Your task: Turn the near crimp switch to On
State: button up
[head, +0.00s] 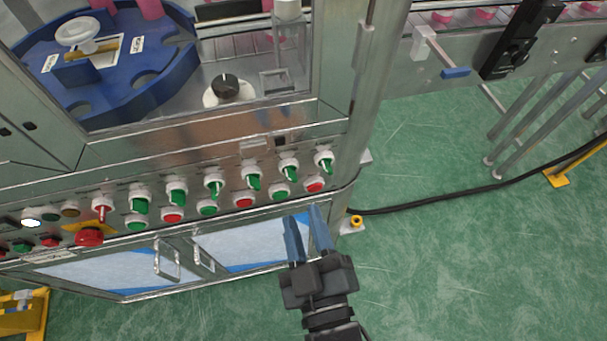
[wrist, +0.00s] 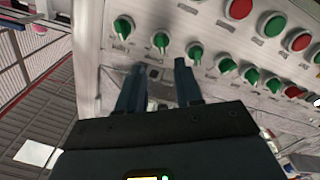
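A row of green rotary switches runs along the machine's front panel. The rightmost switch (head: 325,161), second (head: 289,170) and third (head: 253,180) from the right show in the head view. They also show in the wrist view as the left switch (wrist: 123,27), middle switch (wrist: 160,42) and right switch (wrist: 195,52). Their labels are too small to read surely, so I cannot tell which is the near crimp switch. My gripper (head: 304,214) is open and empty, in front of and below the panel's right end. In the wrist view its fingertips (wrist: 159,66) appear just below the middle switch, apart from it.
Red and green push buttons (head: 244,202) line the panel below the switches. A red emergency button (head: 89,236) sits at the left. Cabinet door handles (head: 166,261) stick out below.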

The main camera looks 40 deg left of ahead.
aim_at(290, 179)
jog(key=shift+p+x, duration=0.7)
jog(key=shift+x, duration=3.3)
jog(key=shift+s+a, duration=0.1)
jog(key=shift+a, duration=0.05)
grip_shut()
